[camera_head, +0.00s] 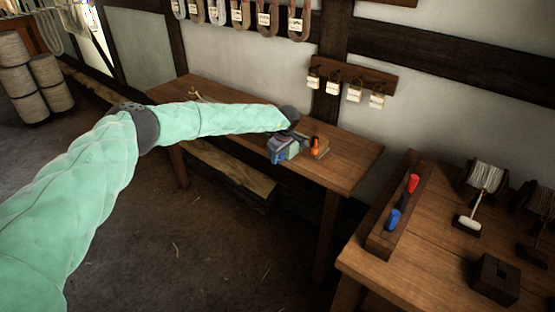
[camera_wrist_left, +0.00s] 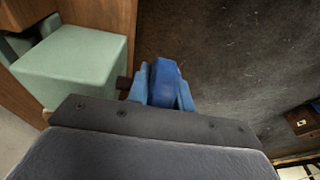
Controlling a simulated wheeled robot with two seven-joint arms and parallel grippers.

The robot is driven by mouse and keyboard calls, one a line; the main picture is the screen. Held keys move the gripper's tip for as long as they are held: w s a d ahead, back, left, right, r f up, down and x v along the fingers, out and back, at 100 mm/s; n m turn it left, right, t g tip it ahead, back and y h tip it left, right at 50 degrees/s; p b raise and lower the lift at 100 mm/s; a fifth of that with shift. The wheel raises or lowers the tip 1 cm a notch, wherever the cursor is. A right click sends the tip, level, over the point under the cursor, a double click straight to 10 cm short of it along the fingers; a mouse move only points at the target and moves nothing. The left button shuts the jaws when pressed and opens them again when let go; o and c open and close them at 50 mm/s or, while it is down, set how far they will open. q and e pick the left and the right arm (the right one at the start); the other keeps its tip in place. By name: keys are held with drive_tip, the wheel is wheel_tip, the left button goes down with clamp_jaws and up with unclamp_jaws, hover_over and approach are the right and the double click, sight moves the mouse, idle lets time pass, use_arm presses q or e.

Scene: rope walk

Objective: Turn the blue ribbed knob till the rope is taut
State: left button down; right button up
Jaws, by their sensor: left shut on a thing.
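The blue ribbed knob (camera_wrist_left: 165,82) shows in the left wrist view between the light blue fingers of my left gripper (camera_wrist_left: 164,98), which is shut on it. A dark stub beside the knob points to a pale green block (camera_wrist_left: 78,68). In the head view my left gripper (camera_head: 285,149) is at the front edge of the long wall bench (camera_head: 345,168). The knob cannot be made out clearly there. No clear run of rope shows, so its tension cannot be told. My right gripper is in neither view.
An orange item (camera_head: 316,146) stands on the bench just right of my gripper. A side table (camera_head: 415,260) at the right holds a wooden rack (camera_head: 385,235) with red and blue handles, spools and a dark block (camera_head: 496,280). Tagged hooks (camera_head: 353,92) hang above.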

use_arm(q)
drive_tip(key=shift+d, duration=0.1)
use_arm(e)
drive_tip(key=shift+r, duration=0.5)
use_arm(q)
drive_tip(key=c, duration=1.2)
unclamp_jaws()
drive_tip(key=shift+c, duration=0.2)
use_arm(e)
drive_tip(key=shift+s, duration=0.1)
use_arm(q)
drive_tip(key=shift+r, duration=0.1)
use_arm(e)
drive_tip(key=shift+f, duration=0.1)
use_arm(q)
drive_tip(key=shift+r, duration=0.2)
drive_tip(key=b+v, duration=0.2)
drive_tip(key=v, duration=0.4)
drive_tip(key=shift+s+d, duration=0.1)
drive_tip(key=shift+s+d+r, duration=0.1)
drive_tip(key=shift+r, duration=0.45)
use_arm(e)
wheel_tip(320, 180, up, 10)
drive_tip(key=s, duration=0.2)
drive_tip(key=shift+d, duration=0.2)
